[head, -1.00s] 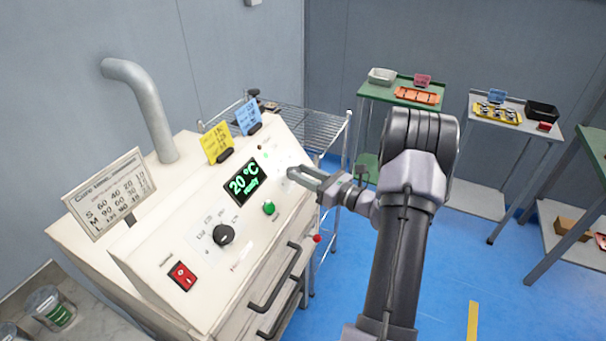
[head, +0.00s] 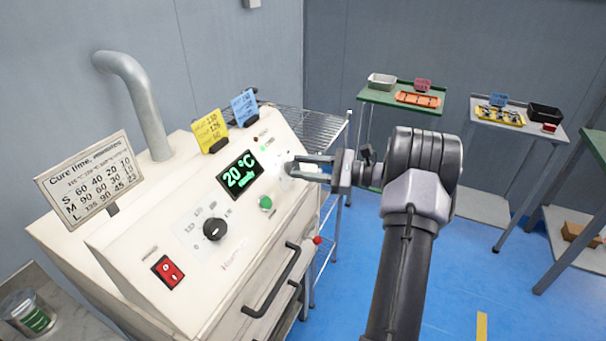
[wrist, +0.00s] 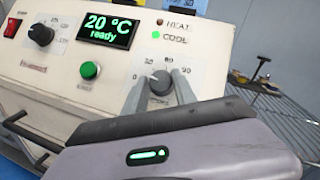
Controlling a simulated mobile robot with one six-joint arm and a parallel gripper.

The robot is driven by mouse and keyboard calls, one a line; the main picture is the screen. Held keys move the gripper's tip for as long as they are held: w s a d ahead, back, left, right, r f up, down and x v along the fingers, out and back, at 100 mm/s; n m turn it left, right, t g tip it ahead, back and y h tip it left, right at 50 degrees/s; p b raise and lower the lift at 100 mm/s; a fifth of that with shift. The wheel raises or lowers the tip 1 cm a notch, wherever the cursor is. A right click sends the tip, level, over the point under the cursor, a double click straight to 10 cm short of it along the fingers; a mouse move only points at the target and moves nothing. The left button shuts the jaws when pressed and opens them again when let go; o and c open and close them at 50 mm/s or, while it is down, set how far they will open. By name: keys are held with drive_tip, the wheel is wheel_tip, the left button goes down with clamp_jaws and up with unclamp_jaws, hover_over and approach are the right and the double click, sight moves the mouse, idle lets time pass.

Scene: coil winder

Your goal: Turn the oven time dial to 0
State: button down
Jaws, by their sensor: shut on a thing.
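The time dial (wrist: 161,83) is a dark round knob on the right of the oven's sloped cream panel, inside a scale marked 30, 60 and 90 in the wrist view. My gripper (wrist: 158,94) is shut on it, one grey finger on each side. The left finger covers part of the scale, and I cannot read the pointer's setting clearly. In the head view my gripper (head: 292,166) reaches the panel from the right, and its fingers mostly hide the dial. The oven display (head: 239,176) reads 20 °C ready.
A second black dial (head: 214,229), a green button (head: 265,203) and a red switch (head: 168,271) lie left of my gripper. Door handles (head: 272,284) stick out below. The Cool lamp (wrist: 156,35) is lit green. A wire rack (wrist: 270,100) stands to the right.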

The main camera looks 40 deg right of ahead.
drive_tip(key=shift+n+g+y, duration=0.5)
drive_tip(key=shift+n, duration=0.3)
drive_tip(key=shift+n+b, duration=0.3)
drive_tip(key=shift+b, duration=0.05)
drive_tip(key=c, duration=1)
unclamp_jaws()
drive_tip(key=shift+d, duration=0.1)
drive_tip(key=p+v, duration=0.4)
drive_tip(key=v, duration=1.3)
drive_tip(key=shift+d+r+p, duration=0.2)
drive_tip(key=shift+p, duration=0.2)
